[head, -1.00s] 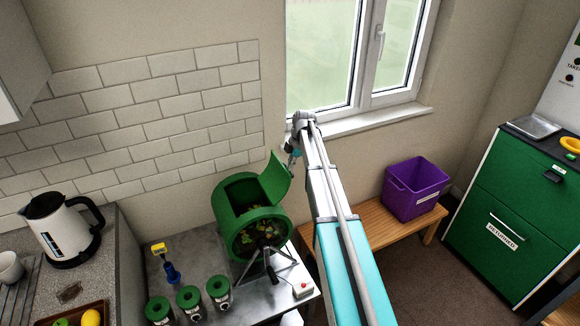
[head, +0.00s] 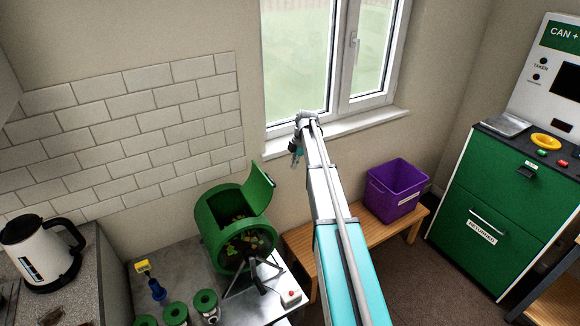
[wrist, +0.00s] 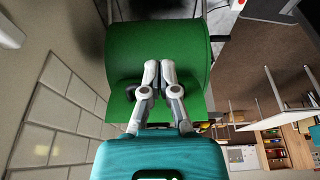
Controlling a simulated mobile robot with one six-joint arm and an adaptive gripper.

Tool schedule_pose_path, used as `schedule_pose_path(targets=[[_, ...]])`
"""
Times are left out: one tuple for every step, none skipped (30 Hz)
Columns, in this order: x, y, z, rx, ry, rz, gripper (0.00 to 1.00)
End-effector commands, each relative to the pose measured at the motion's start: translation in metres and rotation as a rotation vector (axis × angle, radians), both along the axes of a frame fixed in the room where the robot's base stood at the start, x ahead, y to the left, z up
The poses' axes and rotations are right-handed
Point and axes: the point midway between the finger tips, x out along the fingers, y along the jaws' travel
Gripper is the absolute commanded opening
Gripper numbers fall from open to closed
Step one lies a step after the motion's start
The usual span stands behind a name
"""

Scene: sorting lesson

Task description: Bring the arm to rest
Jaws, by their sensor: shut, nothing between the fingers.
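My gripper (head: 296,158) hangs at the far end of my extended arm, in front of the wall below the window. In the wrist view my gripper (wrist: 158,68) shows its two fingers close together with nothing between them. A green drum composter (head: 207,222) stands on a metal bench to the left of my gripper, its lid raised and scraps showing inside. In the wrist view a green curved surface (wrist: 125,48) lies behind the fingers; I cannot tell whether they touch it.
A purple crate (head: 394,192) sits on a wooden bench (head: 345,240) to the right. A green machine (head: 495,215) stands further right. Green-lidded jars (head: 205,300), a kettle (head: 38,252) and a blue tool with a yellow top (head: 157,290) are at the left.

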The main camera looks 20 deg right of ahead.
Motion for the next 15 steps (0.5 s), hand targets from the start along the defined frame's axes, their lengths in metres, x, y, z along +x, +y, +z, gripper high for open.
schedule_pose_path(targets=[[0.0001, 0.0004, -0.0001, 0.0, 0.0, 0.0, 0.0], [0.0, 0.0004, -0.0001, 0.0, 0.0, 0.0, 0.0], [0.0001, 0.0006, -0.0001, 0.0, 0.0, 0.001, 0.0], [0.0002, 0.0007, -0.0001, 0.0, 0.0, 0.001, 0.0], [0.0001, 0.0007, -0.0001, 0.0, 0.0, 0.001, 0.0], [0.0001, 0.0008, -0.0001, 0.0, 0.0, 0.001, 0.0], [0.0001, 0.0008, -0.0001, 0.0, 0.0, 0.001, 0.0], [0.0002, 0.0009, -0.0001, 0.0, 0.0, 0.001, 0.0], [0.0002, 0.0009, -0.0001, 0.0, 0.0, 0.001, 0.0], [0.0002, 0.0009, -0.0001, 0.0, 0.0, 0.001, 0.0], [0.0002, 0.0009, -0.0001, 0.0, 0.0, 0.001, 0.0], [-0.0004, 0.0016, -0.0001, 0.0, 0.0, -0.001, 0.0], [-0.0012, 0.0024, -0.0002, -0.001, 0.001, -0.005, 0.0], [-0.0024, 0.0035, -0.0003, -0.003, 0.003, -0.009, 0.0], [-0.0044, 0.0057, -0.0006, -0.005, 0.006, -0.018, 0.0]])
